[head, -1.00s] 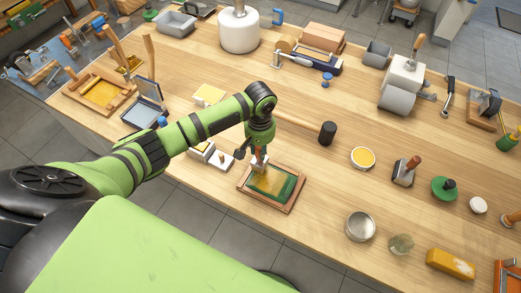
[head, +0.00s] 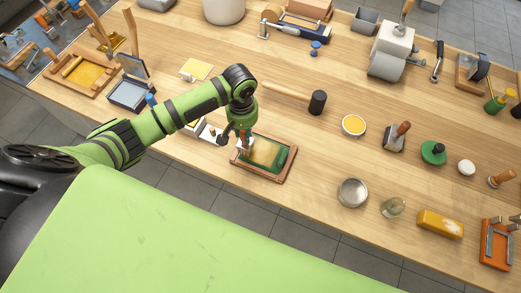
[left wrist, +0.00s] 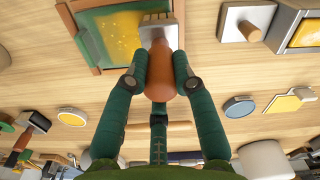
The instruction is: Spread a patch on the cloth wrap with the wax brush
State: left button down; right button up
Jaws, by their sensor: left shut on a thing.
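The cloth wrap (head: 277,163) is a green sheet in a brown wooden frame at the near side of the bench. A yellow patch shows on it, clearer in the left wrist view (left wrist: 122,36). My left gripper (head: 242,139) is over the left part of the frame. It is shut on the brown handle of the wax brush (left wrist: 160,88), which also shows in the head view (head: 245,146). The brush's pale flat head lies over the cloth beside the yellow patch; I cannot tell whether its bristles touch. My right gripper is not in view.
A black-headed mallet (head: 317,102) lies behind the frame. A yellow-filled round tin (head: 353,125), an empty metal tin (head: 352,192) and a yellow block (head: 440,223) stand to the right. A white stand (head: 210,132) is close left. Bare wood lies between the frame and the tins.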

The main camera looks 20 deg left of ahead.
pick_arm(q)
jog(key=shift+w, duration=0.1)
jog(key=shift+w+d+f, duration=0.1)
jog(key=shift+f, duration=0.6)
jog(key=shift+f, duration=0.2)
jog(key=d+r, duration=0.2)
jog(key=d, duration=0.6)
jog(key=shift+s+d+r, duration=0.15)
jog(key=shift+s+d, duration=0.05)
jog(key=shift+d, duration=0.1)
dwell(0.5)
